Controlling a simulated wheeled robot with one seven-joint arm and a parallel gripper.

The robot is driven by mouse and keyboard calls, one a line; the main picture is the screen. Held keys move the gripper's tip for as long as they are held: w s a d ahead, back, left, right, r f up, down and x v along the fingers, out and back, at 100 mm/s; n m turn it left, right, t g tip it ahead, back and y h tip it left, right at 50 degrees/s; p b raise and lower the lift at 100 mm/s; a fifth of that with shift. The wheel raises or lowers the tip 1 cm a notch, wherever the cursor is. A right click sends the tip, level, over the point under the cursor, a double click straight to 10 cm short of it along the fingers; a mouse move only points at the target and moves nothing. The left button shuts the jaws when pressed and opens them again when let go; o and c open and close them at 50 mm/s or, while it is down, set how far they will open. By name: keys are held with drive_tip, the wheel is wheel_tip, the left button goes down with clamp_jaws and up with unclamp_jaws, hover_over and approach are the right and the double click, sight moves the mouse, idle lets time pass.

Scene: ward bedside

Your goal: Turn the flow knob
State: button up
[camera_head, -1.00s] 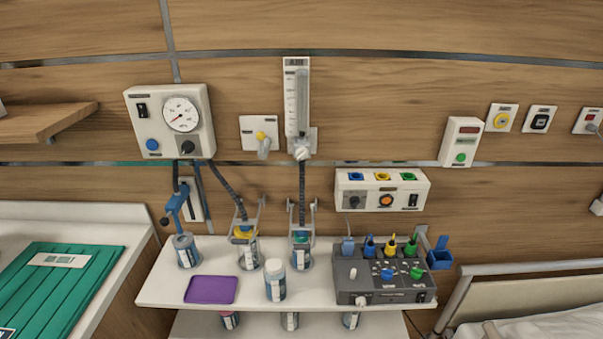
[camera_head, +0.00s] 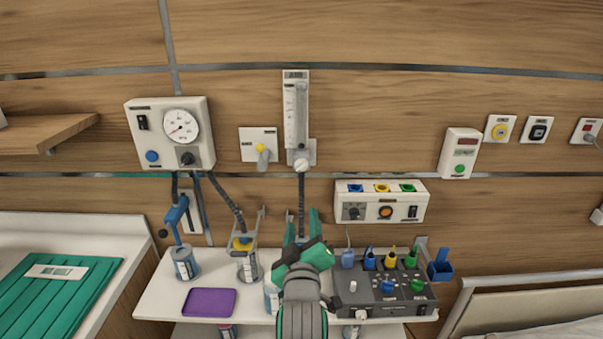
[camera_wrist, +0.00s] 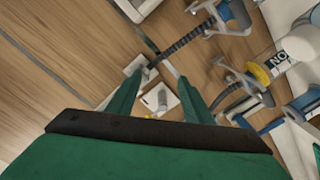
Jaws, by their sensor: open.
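The flow knob (camera_head: 302,165) is a small white knob at the foot of the clear upright flowmeter (camera_head: 296,115) marked AIR, on the wall. My gripper (camera_head: 302,226) has green fingers and is below the knob in the head view, apart from it in the picture. It hides part of the dark hose and the jars behind it. In the wrist view my gripper (camera_wrist: 162,82) is open, with nothing held. A pale wall plate with a grey cylindrical part (camera_wrist: 157,98) shows between the fingers; I cannot tell for sure which fitting it is.
A gauge box (camera_head: 170,133) and a yellow-tipped wall outlet (camera_head: 262,150) are left of the flowmeter. The shelf (camera_head: 155,298) below holds jars, a purple tray (camera_head: 209,302) and a dark control box (camera_head: 385,295). A socket panel (camera_head: 380,201) is to the right.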

drive_tip(key=n, duration=0.1)
approach(301, 169)
drive_tip(key=w, duration=0.9)
drive_tip(key=shift+w+d+f, duration=0.1)
drive_tip(key=shift+d, duration=0.05)
drive_tip(key=c, duration=1.1)
drive_tip(key=shift+o, duration=0.2)
drive_tip(key=shift+a, duration=0.2)
